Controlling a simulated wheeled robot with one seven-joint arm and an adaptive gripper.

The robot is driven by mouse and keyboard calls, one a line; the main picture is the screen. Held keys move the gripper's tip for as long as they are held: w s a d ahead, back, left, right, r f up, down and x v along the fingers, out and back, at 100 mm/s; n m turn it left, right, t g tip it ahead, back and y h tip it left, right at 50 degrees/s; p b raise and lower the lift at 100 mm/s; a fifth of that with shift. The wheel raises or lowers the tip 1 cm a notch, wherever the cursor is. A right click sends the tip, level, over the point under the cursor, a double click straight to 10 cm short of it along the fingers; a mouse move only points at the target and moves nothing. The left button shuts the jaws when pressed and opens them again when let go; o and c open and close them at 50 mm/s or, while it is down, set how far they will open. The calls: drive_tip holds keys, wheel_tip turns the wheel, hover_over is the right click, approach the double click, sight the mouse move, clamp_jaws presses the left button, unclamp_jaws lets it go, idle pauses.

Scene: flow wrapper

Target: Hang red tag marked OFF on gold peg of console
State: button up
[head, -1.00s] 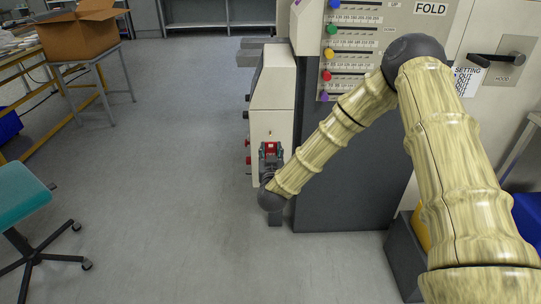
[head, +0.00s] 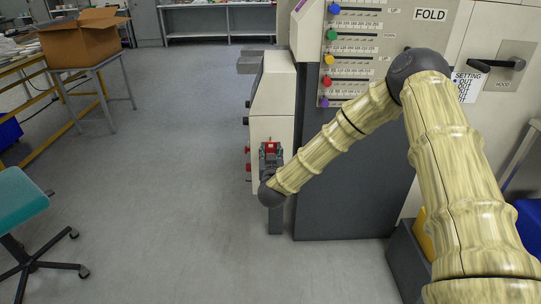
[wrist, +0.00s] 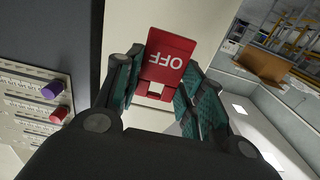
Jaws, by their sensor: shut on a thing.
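The red tag marked OFF (wrist: 168,56) is between the fingers of my gripper (wrist: 160,88) in the wrist view. Its white lettering is upside down there, and a small pale opening shows near its lower edge. My gripper is shut on it. In the head view my gripper (head: 270,160) is in front of the cream console (head: 273,95), with a little red of the tag showing between its dark fingers. A cream surface is behind the tag in the wrist view. I cannot make out the gold peg in either view.
Red knobs (head: 248,167) stick out from the console's left side. A dark grey machine panel (head: 345,205) stands close on the right, below a board with coloured knobs (head: 327,81). A teal chair (head: 20,205) and a cardboard box (head: 80,42) are at the left. The floor between is clear.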

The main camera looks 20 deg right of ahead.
drive_tip(key=shift+b+x, duration=0.55)
drive_tip(key=shift+x, duration=1.15)
drive_tip(key=shift+w+d+f, duration=0.15)
drive_tip(key=shift+w+f, duration=0.05)
drive_tip(key=shift+w, duration=0.3)
drive_tip(key=shift+f, duration=0.1)
drive_tip(key=o, duration=1.1)
drive_tip(key=shift+c, duration=0.2)
